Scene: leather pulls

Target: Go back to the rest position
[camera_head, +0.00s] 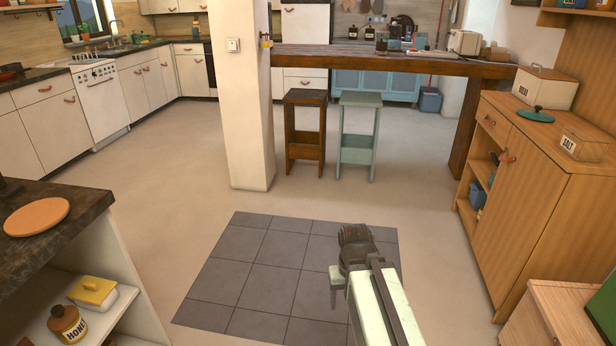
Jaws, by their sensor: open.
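My gripper (336,276) is in the lower middle of the head view, at the far end of my pale green arm. It hangs over the dark grey tiled patch (262,262) of the floor. The jaws are open and nothing shows between them. No object touches the gripper. Part of the gripper is hidden behind its dark wrist joint.
A wooden cabinet (525,200) with leather pulls stands at the right. A dark counter (75,222) with open shelves is at the near left. A white pillar (245,110), a brown stool (305,132) and a teal stool (359,138) stand ahead. The middle floor is clear.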

